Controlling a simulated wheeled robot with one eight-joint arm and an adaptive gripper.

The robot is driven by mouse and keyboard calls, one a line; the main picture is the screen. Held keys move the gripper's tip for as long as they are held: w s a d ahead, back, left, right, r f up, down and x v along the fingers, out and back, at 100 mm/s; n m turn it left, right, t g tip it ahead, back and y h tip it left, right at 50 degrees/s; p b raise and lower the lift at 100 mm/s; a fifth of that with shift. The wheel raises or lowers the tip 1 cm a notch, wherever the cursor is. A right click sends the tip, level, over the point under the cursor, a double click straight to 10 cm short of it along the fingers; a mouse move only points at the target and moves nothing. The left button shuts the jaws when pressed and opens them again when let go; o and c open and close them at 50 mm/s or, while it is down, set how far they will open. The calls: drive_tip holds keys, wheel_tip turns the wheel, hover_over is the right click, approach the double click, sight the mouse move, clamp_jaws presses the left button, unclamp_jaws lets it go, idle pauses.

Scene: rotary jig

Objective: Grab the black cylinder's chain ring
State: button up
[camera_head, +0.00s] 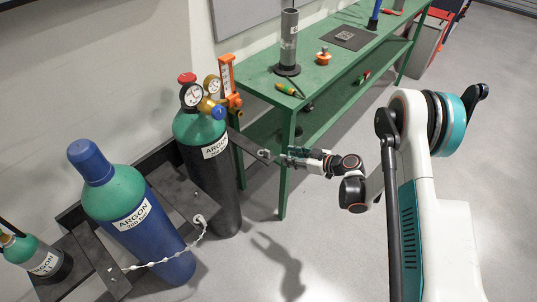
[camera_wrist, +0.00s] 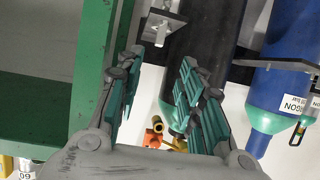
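The black cylinder (camera_head: 212,180) with a green shoulder and an ARGON label stands upright by the wall; its dark body also shows in the wrist view (camera_wrist: 203,38). A small metal ring or hook (camera_wrist: 161,34) hangs at a bracket plate beside it, and it shows small in the head view (camera_head: 265,154). My gripper (camera_head: 284,158) is right of the ring in the head view. In the wrist view my gripper (camera_wrist: 160,62) is open and empty, with the ring just beyond its fingertips. I see no chain across the black cylinder's front.
A blue argon cylinder (camera_head: 150,230) stands at left, with a pale chain (camera_head: 165,259) across its front. A green workbench (camera_head: 262,80) is close behind my gripper. Gauges and a brass regulator (camera_head: 208,107) top the black cylinder.

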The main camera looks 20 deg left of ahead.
sight(268, 151)
drive_tip(key=b+x, duration=0.1)
drive_tip(key=x, duration=0.6)
drive_tip(key=shift+a+f+b, duration=0.15)
drive_tip(key=shift+b, duration=0.25)
drive_tip(key=b+x, duration=0.2)
drive_tip(key=x, duration=0.2)
drive_tip(key=shift+w+a+f, duration=0.2)
drive_tip(key=shift+w+a+b, duration=0.15)
drive_tip(key=shift+a+b, duration=0.2)
drive_tip(key=shift+a, duration=0.05)
clamp_jaws()
